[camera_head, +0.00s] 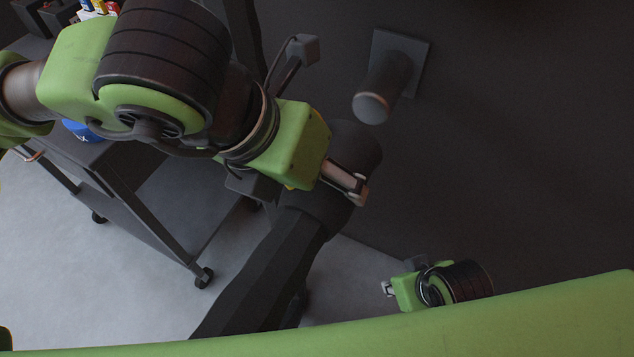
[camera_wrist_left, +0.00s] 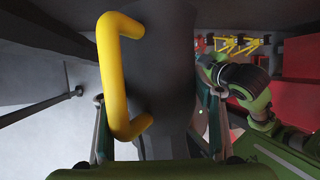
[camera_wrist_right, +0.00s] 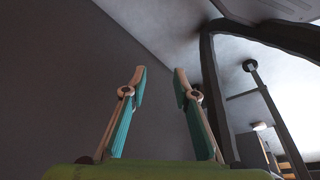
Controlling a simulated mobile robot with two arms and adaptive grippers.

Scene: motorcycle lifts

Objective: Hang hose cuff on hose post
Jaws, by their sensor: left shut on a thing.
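My left gripper (camera_head: 350,186) is shut on the dark hose cuff (camera_head: 358,147), a wide grey-black tube that the gripper partly hides. A thick dark hose (camera_head: 262,275) runs from the cuff down to the lower left. In the left wrist view the cuff (camera_wrist_left: 168,60) lies between the fingers, with a yellow handle (camera_wrist_left: 122,75) on its side. The hose post (camera_head: 372,104) is a round peg sticking out of a square wall plate (camera_head: 418,62), above and right of the cuff and apart from it. My right gripper (camera_head: 388,289) is low in the head view, open and empty (camera_wrist_right: 160,85).
A dark wall (camera_head: 530,150) fills the right side. A dark wheeled cart (camera_head: 150,205) stands at the left, with a blue item (camera_head: 80,130) on it. A grey bracket-like block (camera_head: 303,48) is left of the post. Grey floor shows at lower left.

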